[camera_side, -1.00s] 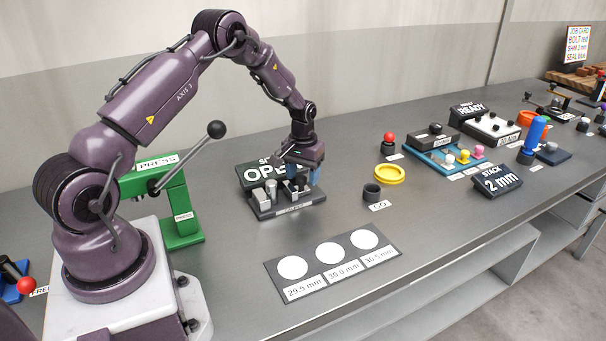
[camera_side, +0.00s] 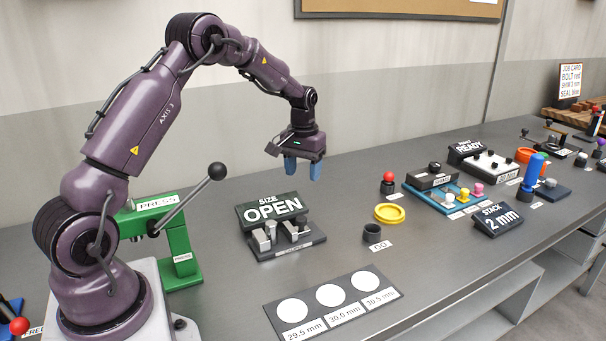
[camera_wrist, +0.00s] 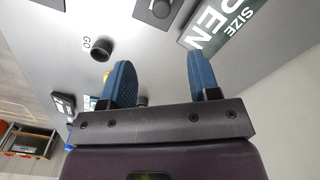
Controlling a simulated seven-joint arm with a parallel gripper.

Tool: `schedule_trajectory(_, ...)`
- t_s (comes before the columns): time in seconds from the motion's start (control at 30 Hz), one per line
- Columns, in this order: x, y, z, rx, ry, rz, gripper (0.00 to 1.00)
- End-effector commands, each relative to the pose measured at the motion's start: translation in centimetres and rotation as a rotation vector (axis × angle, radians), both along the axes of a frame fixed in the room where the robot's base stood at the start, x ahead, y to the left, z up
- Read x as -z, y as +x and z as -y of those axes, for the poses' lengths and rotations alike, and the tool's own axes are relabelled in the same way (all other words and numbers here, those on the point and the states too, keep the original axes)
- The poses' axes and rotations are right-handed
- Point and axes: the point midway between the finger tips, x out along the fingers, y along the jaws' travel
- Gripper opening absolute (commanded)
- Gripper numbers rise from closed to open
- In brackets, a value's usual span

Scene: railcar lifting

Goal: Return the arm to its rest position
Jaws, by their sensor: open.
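My gripper (camera_side: 302,168) hangs in the air above the bench, behind and a little right of the size gauge, with its blue fingers pointing down. Its fingers are apart with nothing between them, which the wrist view (camera_wrist: 160,85) also shows. The size gauge (camera_side: 285,240) stands on the bench below, with metal jaws and a dark sign (camera_side: 271,211) reading "SIZE OPEN". My arm is bent up and over from its base at the left.
A green press (camera_side: 178,240) with a long black-knobbed lever (camera_side: 217,171) stands left of the gauge. A dark cup (camera_side: 373,233) marked GO, a yellow ring (camera_side: 389,214) and a red-topped button (camera_side: 388,181) are to the right. A three-circle mat (camera_side: 331,296) lies in front.

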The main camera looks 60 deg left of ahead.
Motion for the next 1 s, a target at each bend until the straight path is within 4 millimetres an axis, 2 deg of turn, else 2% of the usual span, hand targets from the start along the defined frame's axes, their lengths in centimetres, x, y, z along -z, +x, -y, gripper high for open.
schedule_trajectory(0.17,0.2,0.0,0.0,0.011,0.0,0.0,0.56)
schedule_trajectory(0.27,1.3,-1.4,0.7,0.023,-0.019,-0.035,0.56)
schedule_trajectory(0.33,0.8,-2.6,1.7,0.04,-0.027,-0.047,0.56)
schedule_trajectory(0.57,-5.2,-6.7,7.6,0.161,-0.005,-0.006,0.56)
schedule_trajectory(0.7,-9.0,-9.9,11.8,0.252,0.022,0.05,0.56)
schedule_trajectory(0.8,-11.2,-12.6,14.5,0.318,0.045,0.1,0.56)
schedule_trajectory(1.0,-13.9,-18.1,19.1,0.448,0.091,0.22,0.56)
